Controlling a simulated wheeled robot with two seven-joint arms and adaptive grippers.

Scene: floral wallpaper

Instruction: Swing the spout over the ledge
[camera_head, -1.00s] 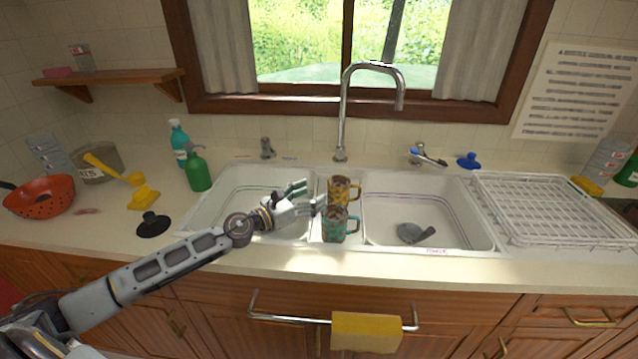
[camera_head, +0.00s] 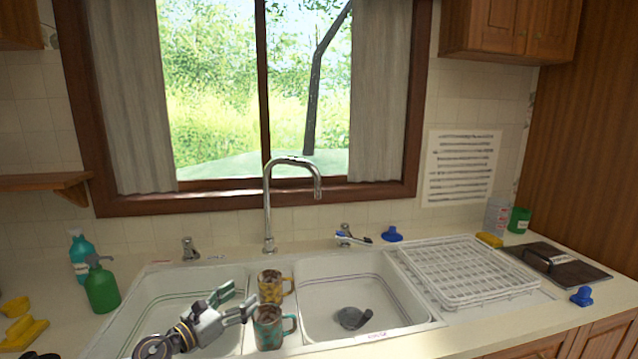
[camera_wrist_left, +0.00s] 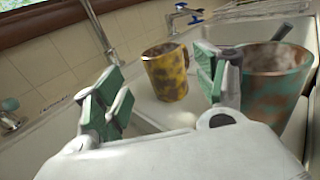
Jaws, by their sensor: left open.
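The chrome spout (camera_head: 294,163) rises from its base behind the sink, arches over and points to the right, its tip above the right basin. The ledge between the two basins (camera_head: 249,328) carries a yellow mug (camera_head: 271,287) and a teal-brown mug (camera_head: 268,329). My left gripper (camera_head: 239,301) is open and empty over the left basin, just left of the mugs. In the left wrist view, the yellow mug (camera_wrist_left: 167,72) shows between the open fingers, farther off. The spout's lower pipe (camera_wrist_left: 100,35) stands beyond the left finger. My right gripper is out of view.
The right basin (camera_head: 318,274) holds a dark ladle-like item (camera_head: 352,318). A white dish rack (camera_head: 465,270) stands to the right. A green bottle (camera_head: 102,286) stands left of the sink. Taps flank the spout. Space above the sink is open.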

